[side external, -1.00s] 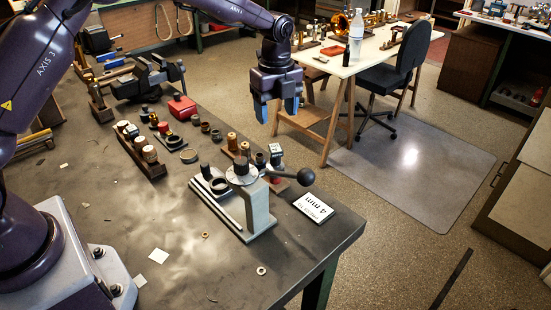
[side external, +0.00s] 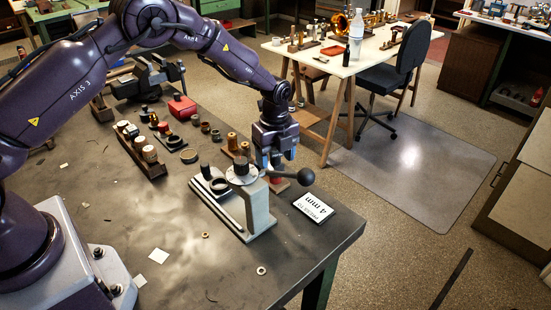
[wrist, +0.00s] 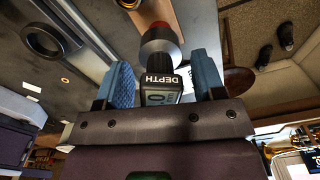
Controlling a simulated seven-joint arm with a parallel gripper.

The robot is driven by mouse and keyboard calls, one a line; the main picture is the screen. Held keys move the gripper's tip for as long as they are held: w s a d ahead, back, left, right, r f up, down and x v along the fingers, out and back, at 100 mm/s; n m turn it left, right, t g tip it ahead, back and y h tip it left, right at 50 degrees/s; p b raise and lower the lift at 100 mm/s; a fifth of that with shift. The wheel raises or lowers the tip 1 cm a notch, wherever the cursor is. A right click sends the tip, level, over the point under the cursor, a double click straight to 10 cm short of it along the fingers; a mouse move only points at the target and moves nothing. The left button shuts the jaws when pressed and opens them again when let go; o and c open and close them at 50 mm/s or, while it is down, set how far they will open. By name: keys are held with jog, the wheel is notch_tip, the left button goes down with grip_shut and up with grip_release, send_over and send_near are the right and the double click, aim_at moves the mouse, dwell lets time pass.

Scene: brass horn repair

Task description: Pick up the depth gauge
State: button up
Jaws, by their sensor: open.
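The depth gauge (wrist: 160,84) is a dark block with an upside-down "DEPTH" label and a small display. In the wrist view it lies between the two blue-padded fingers of my gripper (wrist: 164,80), with visible gaps on both sides. A round metal and red part (wrist: 160,42) shows beyond it. In the side view my gripper (side external: 276,160) is low behind the grey press stand and mostly hides the gauge. A little red shows below the fingers. My gripper is open.
The grey press stand (side external: 258,208) with its black ball handle (side external: 305,177) stands close in front of my gripper. A "4 mm" card (side external: 314,208) lies to the right near the bench edge. Wooden racks (side external: 140,155) and a red box (side external: 182,108) stand to the left.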

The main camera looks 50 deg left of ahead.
grip_shut()
jog(key=r, duration=0.9)
jog(key=shift+a, duration=0.2)
jog(key=a, duration=0.5)
jog(key=shift+a, duration=0.3)
